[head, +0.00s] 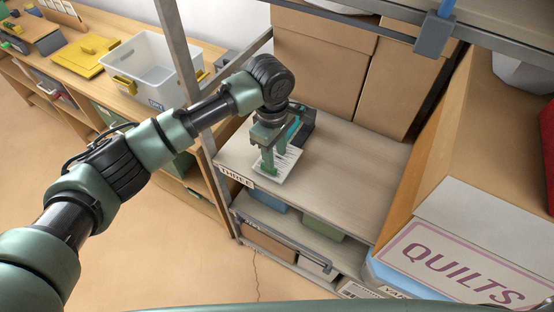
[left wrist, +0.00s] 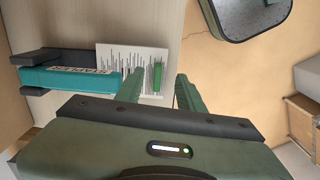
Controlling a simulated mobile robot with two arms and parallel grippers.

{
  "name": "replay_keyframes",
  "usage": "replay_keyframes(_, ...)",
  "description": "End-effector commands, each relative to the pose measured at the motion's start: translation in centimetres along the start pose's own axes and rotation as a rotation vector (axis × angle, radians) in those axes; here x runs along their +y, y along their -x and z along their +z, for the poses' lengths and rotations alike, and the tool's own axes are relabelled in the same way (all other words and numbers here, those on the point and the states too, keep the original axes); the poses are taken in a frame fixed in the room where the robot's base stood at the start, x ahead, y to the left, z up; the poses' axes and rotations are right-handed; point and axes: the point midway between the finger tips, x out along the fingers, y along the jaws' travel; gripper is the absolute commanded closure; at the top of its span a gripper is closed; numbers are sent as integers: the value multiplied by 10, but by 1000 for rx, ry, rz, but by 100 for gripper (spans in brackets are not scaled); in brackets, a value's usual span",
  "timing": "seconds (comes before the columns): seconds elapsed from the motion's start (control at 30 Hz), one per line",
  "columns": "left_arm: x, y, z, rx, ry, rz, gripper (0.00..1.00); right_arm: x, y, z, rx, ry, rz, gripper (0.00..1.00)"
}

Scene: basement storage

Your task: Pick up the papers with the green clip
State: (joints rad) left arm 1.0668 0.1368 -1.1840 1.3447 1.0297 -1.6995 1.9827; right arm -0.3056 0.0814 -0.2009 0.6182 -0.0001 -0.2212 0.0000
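The papers (head: 290,164) are a white printed stack lying on the shelf board labelled THREE, near its front left corner. They also show in the left wrist view (left wrist: 120,58), with the green clip (left wrist: 158,76) on one edge. My left gripper (head: 274,162) is over the papers, pointing down. In the left wrist view its two fingers (left wrist: 159,78) are apart, with the clip showing between their tips and nothing gripped. I cannot tell how high the tips are above the papers. In the head view the fingers partly hide the papers. My right gripper is not in view.
A teal item (left wrist: 70,80) in a dark holder stands right beside the papers. Cardboard boxes (head: 325,60) fill the shelf's back. A metal post (head: 183,70) rises left of my gripper. A QUILTS box (head: 460,262) is at right. The shelf board (head: 350,185) is bare right of the papers.

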Motion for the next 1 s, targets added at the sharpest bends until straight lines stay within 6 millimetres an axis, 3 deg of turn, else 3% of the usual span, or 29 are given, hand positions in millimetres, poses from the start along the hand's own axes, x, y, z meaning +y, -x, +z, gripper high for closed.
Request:
replay_keyframes(0.17, 3, 4, -13, 32, 79, -19, 62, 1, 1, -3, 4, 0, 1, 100)
replay_keyframes(0.7, 2, -63, -17, 32, 78, -17, 62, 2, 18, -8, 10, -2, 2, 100)
replay_keyframes(0.97, 2, -68, -17, 30, 76, -15, 62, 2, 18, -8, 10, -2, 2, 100)
replay_keyframes(1.0, 2, -68, -17, 30, 76, -15, 67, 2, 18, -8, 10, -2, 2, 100)
